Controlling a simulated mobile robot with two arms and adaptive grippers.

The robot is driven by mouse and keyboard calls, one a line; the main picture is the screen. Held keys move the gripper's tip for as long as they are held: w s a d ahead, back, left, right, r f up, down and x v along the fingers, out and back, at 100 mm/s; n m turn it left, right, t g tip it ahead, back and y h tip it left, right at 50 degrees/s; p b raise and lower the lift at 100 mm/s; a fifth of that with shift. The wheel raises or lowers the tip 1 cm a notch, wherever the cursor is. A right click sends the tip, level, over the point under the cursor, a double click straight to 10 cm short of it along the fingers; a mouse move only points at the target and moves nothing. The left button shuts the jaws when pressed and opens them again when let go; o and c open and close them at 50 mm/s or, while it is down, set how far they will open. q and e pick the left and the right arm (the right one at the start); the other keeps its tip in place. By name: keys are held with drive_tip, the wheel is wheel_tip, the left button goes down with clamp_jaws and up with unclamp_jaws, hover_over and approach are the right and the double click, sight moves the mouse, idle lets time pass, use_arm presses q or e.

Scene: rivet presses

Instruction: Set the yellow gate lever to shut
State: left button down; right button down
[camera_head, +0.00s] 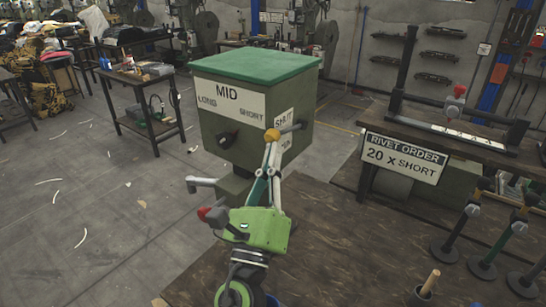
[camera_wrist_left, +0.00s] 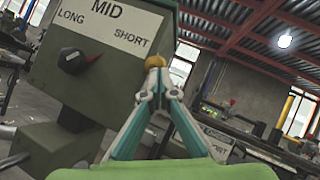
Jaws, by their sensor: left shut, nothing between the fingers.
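The gate lever has a yellow ball knob (camera_head: 272,134) on the right side of the green-topped press box (camera_head: 255,62). Its bar runs right from the knob, roughly level, across a white plate (camera_head: 285,119) reading SHUT; lower lettering on the plate is partly covered. My left gripper (camera_head: 272,146) is shut and empty, with its fingertips at the knob. In the left wrist view the knob (camera_wrist_left: 155,61) shows just beyond the closed fingertips (camera_wrist_left: 155,74); I cannot tell whether they touch. The lever bar is hidden there. My right gripper is out of view.
The box front has a black selector knob (camera_head: 228,138) below the word MID, and a grey spout (camera_head: 201,182) below. A RIVET ORDER sign (camera_head: 403,157) reads 20 x SHORT.

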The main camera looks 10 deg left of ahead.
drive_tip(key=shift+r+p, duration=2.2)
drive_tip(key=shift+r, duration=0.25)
